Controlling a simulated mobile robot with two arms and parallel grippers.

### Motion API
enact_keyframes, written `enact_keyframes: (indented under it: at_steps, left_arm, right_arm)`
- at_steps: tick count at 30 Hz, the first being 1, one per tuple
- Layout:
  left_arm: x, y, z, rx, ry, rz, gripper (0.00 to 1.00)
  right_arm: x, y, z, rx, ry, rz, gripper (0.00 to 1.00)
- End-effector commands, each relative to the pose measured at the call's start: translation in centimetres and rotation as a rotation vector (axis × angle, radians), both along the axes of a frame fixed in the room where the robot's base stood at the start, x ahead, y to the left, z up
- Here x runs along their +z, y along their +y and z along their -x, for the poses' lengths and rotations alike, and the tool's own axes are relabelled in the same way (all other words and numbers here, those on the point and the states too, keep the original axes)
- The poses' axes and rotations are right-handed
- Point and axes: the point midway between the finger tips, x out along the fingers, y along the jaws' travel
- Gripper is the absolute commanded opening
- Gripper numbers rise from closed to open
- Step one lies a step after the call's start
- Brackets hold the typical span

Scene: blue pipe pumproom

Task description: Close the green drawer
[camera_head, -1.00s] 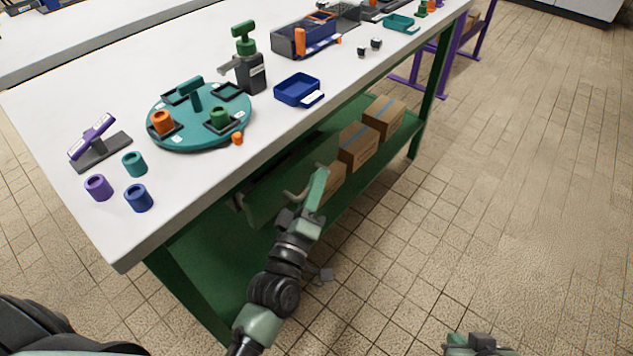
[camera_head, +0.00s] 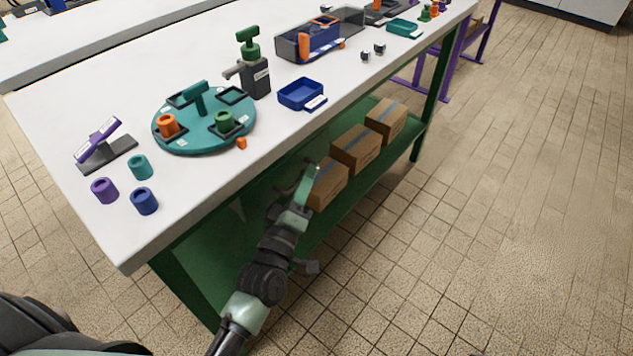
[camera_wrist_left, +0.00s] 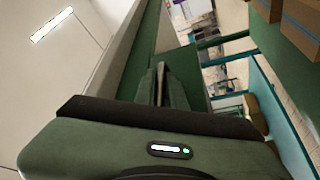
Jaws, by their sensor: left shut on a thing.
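The green drawer (camera_head: 262,192) is under the near edge of the white worktable, and its front now sits close beneath the tabletop. A grey bar handle shows beside my fingers, partly hidden by them. My left gripper (camera_head: 306,182) is at the handle and shut on it. In the left wrist view, my left fingers (camera_wrist_left: 160,84) are close together against a green panel. How far the drawer still stands out cannot be told, as my arm and the tabletop hide much of it. My right gripper is not in view.
Several cardboard boxes (camera_head: 357,148) stand on the green lower shelf, just right of my left gripper. The tiled floor at right is clear.

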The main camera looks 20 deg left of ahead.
Motion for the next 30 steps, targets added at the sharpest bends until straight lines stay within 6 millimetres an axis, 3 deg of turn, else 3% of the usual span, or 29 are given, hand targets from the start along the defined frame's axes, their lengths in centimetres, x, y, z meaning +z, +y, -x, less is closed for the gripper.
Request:
enact_keyframes:
  at_steps: [9,10,11,25,30]
  left_arm:
    - [-0.1,0.6,-0.2,0.004,0.002,0.0,0.0]
    - [-0.1,0.6,-0.2,0.005,0.002,0.0,0.16]
    - [-0.1,0.6,-0.2,0.005,0.002,0.0,0.2]
    - [-0.1,0.4,-0.1,0.002,0.001,0.0,0.2]
    - [-0.5,0.5,1.5,0.001,0.004,-0.001,0.2]
  right_arm:
    - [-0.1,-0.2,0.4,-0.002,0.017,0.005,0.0]
    - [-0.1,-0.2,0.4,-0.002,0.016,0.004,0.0]
    - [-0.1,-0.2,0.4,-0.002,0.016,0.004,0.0]
    - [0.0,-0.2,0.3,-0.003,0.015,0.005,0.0]
    - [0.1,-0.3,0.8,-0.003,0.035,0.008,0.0]
